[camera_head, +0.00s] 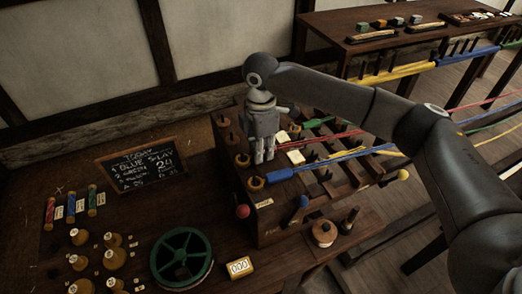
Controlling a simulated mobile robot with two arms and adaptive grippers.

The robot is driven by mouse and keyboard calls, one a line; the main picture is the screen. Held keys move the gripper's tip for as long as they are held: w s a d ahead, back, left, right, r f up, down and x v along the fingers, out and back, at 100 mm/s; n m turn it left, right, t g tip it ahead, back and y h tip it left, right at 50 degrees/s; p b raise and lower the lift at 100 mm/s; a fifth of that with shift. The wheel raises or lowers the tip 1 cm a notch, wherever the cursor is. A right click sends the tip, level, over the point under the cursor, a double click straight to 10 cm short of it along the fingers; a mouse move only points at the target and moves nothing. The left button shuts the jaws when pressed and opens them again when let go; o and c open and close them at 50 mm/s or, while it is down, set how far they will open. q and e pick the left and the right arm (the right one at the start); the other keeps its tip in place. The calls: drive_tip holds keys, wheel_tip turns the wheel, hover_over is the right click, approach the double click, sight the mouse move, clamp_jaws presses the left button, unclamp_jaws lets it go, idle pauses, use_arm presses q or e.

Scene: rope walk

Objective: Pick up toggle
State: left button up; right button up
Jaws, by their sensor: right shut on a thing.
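My right gripper (264,158) points down over the left end of the wooden rack (268,215), above its row of round wooden knobs. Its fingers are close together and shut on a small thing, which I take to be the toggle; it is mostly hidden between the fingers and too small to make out. A wooden knob (255,184) stands just below and left of the fingertips, and another wooden knob (242,160) stands to their left. I cannot tell whether the held thing still touches the rack. My left gripper is not in view.
Blue rope (279,175) and other coloured ropes run right from the rack. Red (242,211) and blue (304,201) balls stick out in front. A chalkboard (141,164), green wheel (181,258), wooden tops (115,259) and number tag (239,267) occupy the table.

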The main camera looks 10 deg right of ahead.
drive_tip(key=shift+r, duration=0.1)
drive_tip(key=shift+r+b, duration=0.45)
drive_tip(key=shift+r, duration=0.05)
drive_tip(key=s+a+r+b, duration=0.3)
drive_tip(key=s+a+r, duration=0.1)
drive_tip(key=s+r, duration=0.8)
drive_tip(key=shift+s+b, duration=0.4)
drive_tip(key=shift+s, duration=0.35)
drive_tip(key=shift+p, duration=0.7)
drive_tip(key=shift+w, duration=0.1)
